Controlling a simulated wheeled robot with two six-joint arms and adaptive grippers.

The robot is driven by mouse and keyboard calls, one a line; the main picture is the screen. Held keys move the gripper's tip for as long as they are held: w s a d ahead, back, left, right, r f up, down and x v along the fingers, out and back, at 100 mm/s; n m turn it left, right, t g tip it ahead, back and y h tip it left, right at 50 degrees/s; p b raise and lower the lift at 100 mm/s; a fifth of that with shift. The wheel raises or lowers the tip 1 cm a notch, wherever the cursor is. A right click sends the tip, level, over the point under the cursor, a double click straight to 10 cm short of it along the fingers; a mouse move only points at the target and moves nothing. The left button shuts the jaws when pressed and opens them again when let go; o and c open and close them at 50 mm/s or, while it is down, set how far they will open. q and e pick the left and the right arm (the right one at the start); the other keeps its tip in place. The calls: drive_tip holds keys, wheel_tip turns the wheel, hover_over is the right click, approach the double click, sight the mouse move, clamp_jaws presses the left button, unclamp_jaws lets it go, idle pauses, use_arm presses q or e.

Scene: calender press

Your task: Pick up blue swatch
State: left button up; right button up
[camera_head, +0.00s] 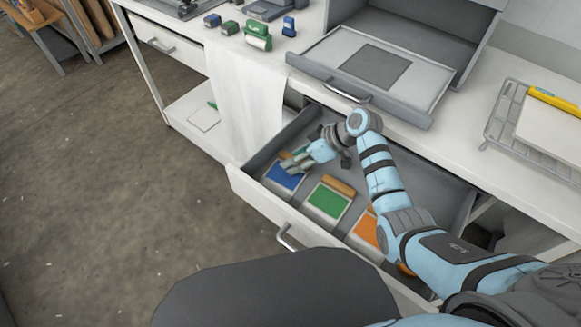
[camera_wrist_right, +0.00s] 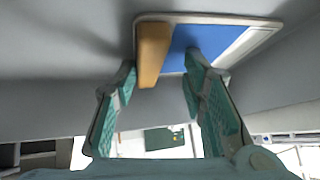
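The blue swatch (camera_head: 284,179) lies in the left part of an open drawer (camera_head: 262,205), a blue panel on a pale card with an orange-brown strip along one end. My right gripper (camera_head: 296,162) is low over the strip end of this swatch and partly hides it. In the right wrist view the blue swatch (camera_wrist_right: 222,38) and its strip (camera_wrist_right: 152,52) lie just beyond the fingertips. The right gripper (camera_wrist_right: 160,62) is open, one fingertip beside the strip and the other in front of the blue panel. Nothing is held; contact cannot be told. My left gripper is not in view.
A green swatch (camera_head: 327,200) and an orange swatch (camera_head: 366,229) lie to the right in the drawer. The press tray (camera_head: 405,105) juts out above the drawer's back. A white cloth (camera_head: 248,95) hangs at the left. A wire rack (camera_head: 515,135) lies on the table.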

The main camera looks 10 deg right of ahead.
drive_tip(key=shift+s+f, duration=0.1)
drive_tip(key=shift+f, duration=0.1)
drive_tip(key=c, duration=0.3)
clamp_jaws()
drive_tip(key=shift+s+f, duration=0.1)
drive_tip(key=shift+s, duration=0.05)
